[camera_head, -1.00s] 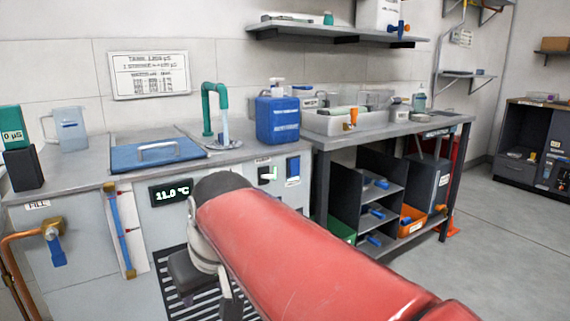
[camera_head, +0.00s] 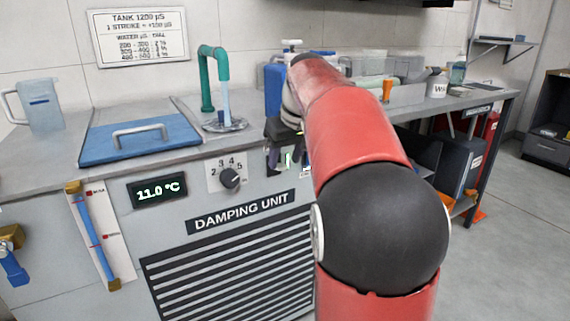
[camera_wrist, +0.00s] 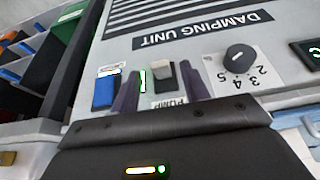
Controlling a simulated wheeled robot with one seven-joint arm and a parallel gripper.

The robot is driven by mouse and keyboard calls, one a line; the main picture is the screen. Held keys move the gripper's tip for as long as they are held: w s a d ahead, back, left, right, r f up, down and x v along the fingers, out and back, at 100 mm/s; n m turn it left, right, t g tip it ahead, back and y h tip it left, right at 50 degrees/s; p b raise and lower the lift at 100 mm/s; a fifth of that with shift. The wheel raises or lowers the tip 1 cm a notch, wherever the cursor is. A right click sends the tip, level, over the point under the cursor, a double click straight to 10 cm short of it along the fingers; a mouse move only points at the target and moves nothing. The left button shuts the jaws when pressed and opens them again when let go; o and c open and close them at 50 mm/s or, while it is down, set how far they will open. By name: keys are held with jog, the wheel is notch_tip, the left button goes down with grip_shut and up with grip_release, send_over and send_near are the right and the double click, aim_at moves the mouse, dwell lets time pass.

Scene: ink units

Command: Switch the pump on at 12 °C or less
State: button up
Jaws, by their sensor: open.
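The temperature display (camera_head: 157,191) on the damping unit's front reads 11.0 °C. The pump switch (camera_wrist: 163,78), a pale and dark rocker above a label reading PUMP (camera_wrist: 168,102), shows upside down in the wrist view. A lit green mark (camera_wrist: 142,79) is beside it. I cannot tell the rocker's position for certain. My gripper (camera_wrist: 160,76) is open, its dark fingers on either side of the switch; contact cannot be told. In the head view my gripper (camera_head: 284,137) is at the panel, partly hiding the switch.
A numbered dial (camera_head: 230,178) is left of the switch in the head view. A blue switch part (camera_wrist: 103,92) is close beside one finger. The blue lid (camera_head: 142,142), running tap (camera_head: 208,75) and blue canister (camera_head: 274,88) are on the worktop above.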

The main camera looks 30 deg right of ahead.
jog(key=shift+x, duration=1.15)
jog(key=shift+c, duration=0.2)
jog(key=c, duration=0.9)
jog(key=r+p, duration=0.1)
jog(key=p, duration=0.2)
jog(key=shift+w+g+p, duration=0.15)
jog(key=shift+g+p, duration=0.2)
jog(key=shift+g, duration=0.05)
jog(key=shift+c, duration=0.2)
jog(key=shift+a+p, duration=0.1)
jog(key=shift+p, duration=0.35)
jog(key=shift+w+f+g, duration=0.1)
jog(key=shift+g, duration=0.3)
jog(key=o, duration=1)
